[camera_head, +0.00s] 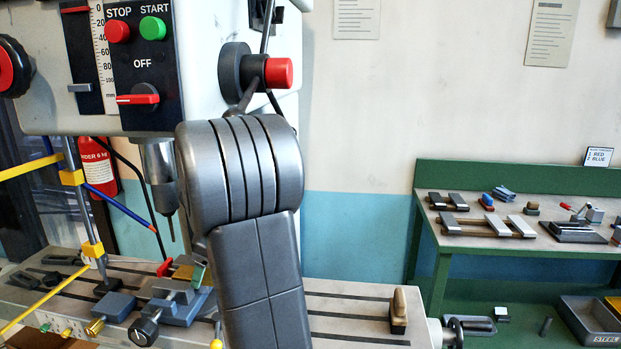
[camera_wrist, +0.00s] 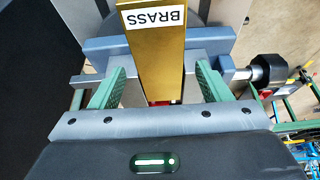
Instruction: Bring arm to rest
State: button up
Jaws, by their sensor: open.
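My gripper (camera_wrist: 158,84) is open, with its green fingers on either side of a brass-coloured block labelled BRASS (camera_wrist: 155,62). I see gaps between the block and both fingers in the wrist view. The block lies at a blue-grey vise (camera_wrist: 104,43); how firmly the vise holds it I cannot tell. In the head view my dark grey arm (camera_head: 258,255) reaches down in front of the drill press table (camera_head: 340,312) and hides most of the gripper. The vise (camera_head: 182,308) shows just left of the arm.
The drill press head (camera_head: 190,50), with a red knob (camera_head: 279,72), stands close behind my arm. Its chuck (camera_head: 160,165) hangs above the vise. A green workbench (camera_head: 500,175) with tools is at the right. A grey STEEL bin (camera_head: 590,322) sits lower right.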

jog(key=shift+r, duration=0.1)
dwell(0.3)
jog(key=shift+d+f+b, duration=0.1)
jog(key=shift+f+b, duration=0.1)
jog(key=shift+b, duration=0.2)
jog(key=v, duration=0.6)
jog(key=shift+d+r, duration=0.1)
jog(key=shift+r, duration=0.2)
jog(key=x, duration=0.7)
jog(key=shift+s, duration=0.15)
jog(key=shift+r+p, duration=0.85)
jog(key=shift+r, duration=0.05)
jog(key=d, duration=0.6)
jog(key=shift+s+d+r+b, duration=0.15)
jog(key=shift+s+r+b, duration=0.15)
jog(key=shift+s+r, duration=0.05)
jog(key=w+d+r+m+t+p, duration=0.1)
jog(key=d+m, duration=0.3)
jog(key=d, duration=0.7)
jog(key=shift+w+r+t+h+p, duration=0.15)
jog(key=shift+w+t+h+p, duration=0.2)
jog(key=shift+w+p, duration=0.2)
